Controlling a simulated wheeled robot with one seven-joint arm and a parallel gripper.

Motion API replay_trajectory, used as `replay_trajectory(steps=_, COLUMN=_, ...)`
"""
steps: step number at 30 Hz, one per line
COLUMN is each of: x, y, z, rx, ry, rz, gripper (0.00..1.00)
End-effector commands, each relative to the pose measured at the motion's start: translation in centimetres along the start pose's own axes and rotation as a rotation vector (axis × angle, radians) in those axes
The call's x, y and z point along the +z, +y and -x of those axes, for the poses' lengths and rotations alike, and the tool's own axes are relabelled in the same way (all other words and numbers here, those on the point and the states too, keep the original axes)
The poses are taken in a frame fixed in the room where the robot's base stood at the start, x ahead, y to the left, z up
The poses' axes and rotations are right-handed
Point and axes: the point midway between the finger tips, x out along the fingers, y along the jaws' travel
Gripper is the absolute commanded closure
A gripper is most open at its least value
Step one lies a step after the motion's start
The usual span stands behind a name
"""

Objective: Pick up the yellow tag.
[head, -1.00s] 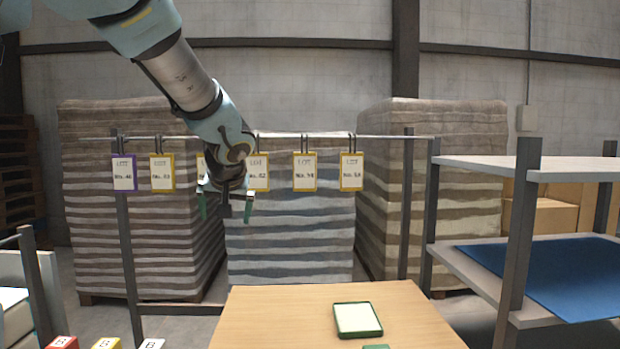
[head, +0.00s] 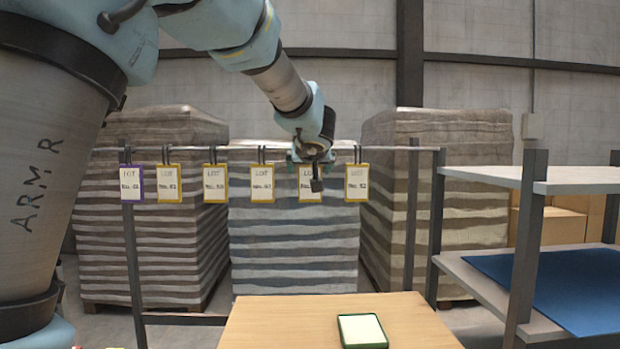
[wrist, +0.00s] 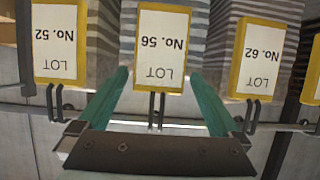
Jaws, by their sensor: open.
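Several yellow-framed tags hang in a row from a rail, each with a white face. One yellow tag (head: 305,192), marked No. 56, is partly hidden behind my gripper (head: 311,165) in the head view. In the wrist view, the No. 56 tag (wrist: 160,48) appears upside down, centred ahead of my gripper (wrist: 160,75). My gripper is open and empty, with its green fingertips near the two side edges of that tag's lower picture end. I cannot tell whether they touch it.
Yellow tags No. 52 (wrist: 61,42) and No. 62 (wrist: 257,60) hang close on either side. A purple-framed tag (head: 131,183) hangs at the far left. The horizontal rail (head: 400,148) and hooks are close to my gripper. A shelf (head: 560,183) stands at right.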

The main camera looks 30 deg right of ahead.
Motion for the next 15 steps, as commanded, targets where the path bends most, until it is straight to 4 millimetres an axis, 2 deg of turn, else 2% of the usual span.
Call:
replay_trajectory(steps=6, x=0.2, y=0.1, z=-3.1, rx=-0.004, ry=-0.002, rz=-0.002, gripper=0.00)
replay_trajectory(steps=9, x=0.3, y=0.1, z=-4.0, rx=-0.002, ry=-0.002, rz=-0.002, gripper=0.00)
replay_trajectory(steps=15, x=0.4, y=0.1, z=-4.4, rx=-0.001, ry=-0.001, rz=0.000, gripper=0.00)
